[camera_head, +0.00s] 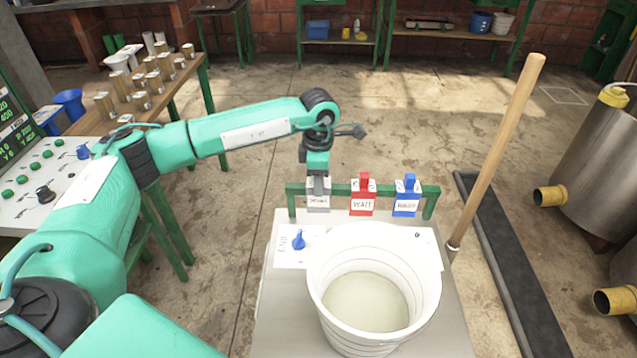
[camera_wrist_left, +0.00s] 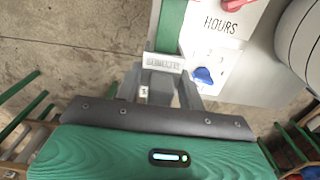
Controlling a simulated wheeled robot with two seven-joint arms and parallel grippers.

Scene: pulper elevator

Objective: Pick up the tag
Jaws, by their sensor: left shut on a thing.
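A small grey tag (camera_head: 318,203) with dark lettering is at the left end of a green rail (camera_head: 338,189). A red tag (camera_head: 362,204) reading WAIT and a blue tag (camera_head: 405,205) hang on the same rail to its right. My left gripper (camera_head: 318,182) comes down on the grey tag from above and is shut on it. In the left wrist view the tag (camera_wrist_left: 164,62) shows its lettered edge at the fingertips (camera_wrist_left: 165,85). I cannot tell whether the tag still touches the rail. My right gripper is not in view.
A white bucket (camera_head: 325,268) of cloudy liquid stands on a metal stand before the rail, beside a blue knob (camera_head: 298,241). A wooden handle (camera_head: 500,145) leans at the right. A table (camera_head: 172,92) with several cans is at back left.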

